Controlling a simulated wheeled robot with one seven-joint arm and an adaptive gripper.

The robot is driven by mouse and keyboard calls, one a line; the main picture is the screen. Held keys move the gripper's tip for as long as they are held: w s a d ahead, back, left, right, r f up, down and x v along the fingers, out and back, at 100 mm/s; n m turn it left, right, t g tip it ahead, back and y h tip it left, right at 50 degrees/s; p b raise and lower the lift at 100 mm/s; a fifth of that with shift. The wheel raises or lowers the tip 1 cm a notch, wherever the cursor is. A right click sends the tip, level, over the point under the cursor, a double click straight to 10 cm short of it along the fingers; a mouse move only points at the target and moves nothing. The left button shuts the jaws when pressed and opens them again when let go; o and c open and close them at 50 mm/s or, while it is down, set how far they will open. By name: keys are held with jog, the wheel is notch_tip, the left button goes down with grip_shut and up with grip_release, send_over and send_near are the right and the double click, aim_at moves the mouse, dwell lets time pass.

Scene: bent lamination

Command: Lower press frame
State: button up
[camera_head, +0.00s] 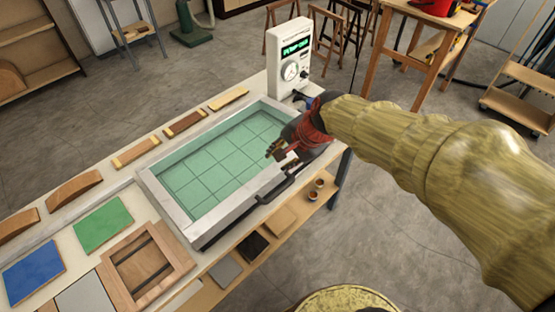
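The press frame (166,200) is a pale grey rectangular frame around a green, grid-lined sheet (215,158). It lies along the bench; I cannot tell whether it is fully down. A black handle (276,189) sticks out from its front long side. My gripper (275,155) is over the right part of the frame, near the handle's far end. It appears apart from the handle. Its fingers are small and dark, and I cannot tell whether they are open or shut. My wrist hides the frame's right front corner.
A control box (289,55) with a gauge and green display stands at the bench's far end. Wooden blocks (185,123) line the back edge. Coloured panels (102,223) and a wooden frame (146,264) lie at the left. A lower shelf (285,222) holds small cups and tiles.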

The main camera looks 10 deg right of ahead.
jog(key=v, duration=0.8)
jog(key=shift+r, duration=0.2)
jog(key=shift+d, duration=0.15)
jog(key=shift+s+a+r+p, duration=0.1)
jog(key=shift+a+r+p, duration=0.1)
jog(key=shift+r+p, duration=0.25)
jog(key=shift+c, duration=1.4)
jog(key=shift+a+g+p, duration=0.3)
jog(key=shift+a+p, duration=0.05)
jog(key=shift+p, duration=0.5)
jog(key=shift+c, duration=0.5)
jog(key=f+g+p, duration=0.1)
jog(key=p, duration=0.1)
jog(key=w+a+f+g+p, duration=0.1)
jog(key=p, duration=0.2)
jog(key=w+f+n+g+h+p, duration=0.1)
jog(key=p, duration=0.2)
jog(key=shift+a+f, duration=0.3)
grip_shut()
jog(key=shift+m+g+h, duration=0.4)
jog(key=shift+m+h, duration=0.1)
jog(key=shift+h, duration=0.4)
jog(key=w+f, duration=0.1)
jog(key=f, duration=0.4)
jog(key=w+d+f, duration=0.1)
jog(key=f, duration=0.5)
jog(key=d+f, duration=0.1)
jog(key=f, duration=0.5)
jog(key=shift+w, duration=0.4)
